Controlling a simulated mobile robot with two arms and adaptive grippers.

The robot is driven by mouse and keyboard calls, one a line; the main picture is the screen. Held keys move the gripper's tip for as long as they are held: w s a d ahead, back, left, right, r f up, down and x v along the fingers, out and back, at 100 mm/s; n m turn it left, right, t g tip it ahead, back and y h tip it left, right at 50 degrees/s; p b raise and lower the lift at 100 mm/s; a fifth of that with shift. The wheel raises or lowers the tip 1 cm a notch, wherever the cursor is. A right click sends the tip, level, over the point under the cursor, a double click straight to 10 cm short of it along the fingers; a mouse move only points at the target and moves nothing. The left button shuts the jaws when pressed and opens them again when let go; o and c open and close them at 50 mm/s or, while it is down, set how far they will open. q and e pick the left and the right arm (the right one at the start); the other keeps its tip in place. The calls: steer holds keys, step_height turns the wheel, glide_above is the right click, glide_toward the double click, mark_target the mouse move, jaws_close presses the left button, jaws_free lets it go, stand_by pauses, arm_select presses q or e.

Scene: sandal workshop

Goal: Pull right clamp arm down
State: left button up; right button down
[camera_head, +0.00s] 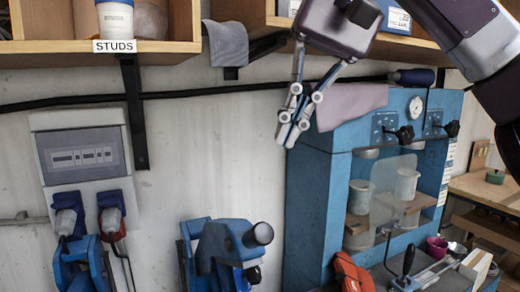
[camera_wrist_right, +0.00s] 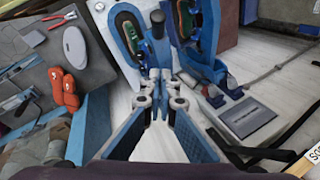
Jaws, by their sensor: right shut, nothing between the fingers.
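My right gripper (camera_head: 291,134) hangs down from the upper middle in the head view, its fingers closed with nothing between them. It is in front of the wall, beside the upper left corner of the blue press (camera_head: 312,190). A lever with a black handle (camera_head: 408,261) stands upright on the press's front bench; I cannot tell if it is the right clamp arm. My gripper is above and left of it, well apart. In the wrist view the closed fingers (camera_wrist_right: 157,80) point towards blue equipment (camera_wrist_right: 128,32). My left gripper is not in view.
A shelf (camera_head: 60,46) with a STUDS label runs above. A grey socket box (camera_head: 85,150) is on the left wall.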

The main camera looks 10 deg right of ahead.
steer(key=w+r+p, duration=0.1)
steer(key=p, duration=0.1)
steer(key=g+b, duration=0.1)
steer(key=b, duration=0.2)
glide_toward(249, 228)
steer(key=w, duration=0.2)
steer(key=shift+n, duration=0.4)
steer(key=f, duration=0.1)
steer(key=s+a+f, duration=0.1)
steer(key=f+p, duration=0.1)
steer(key=f, duration=0.1)
steer(key=shift+s+a+f, duration=0.1)
steer(key=shift+s+a, duration=0.15)
steer(key=shift+a, duration=0.05)
steer(key=shift+s+a+f, duration=0.15)
steer(key=shift+s+f, duration=0.2)
steer(key=shift+s, duration=0.25)
steer(key=shift+s+a+f, duration=0.1)
steer(key=shift+f, duration=0.05)
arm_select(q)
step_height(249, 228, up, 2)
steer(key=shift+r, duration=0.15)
arm_select(e)
steer(key=shift+f, duration=0.1)
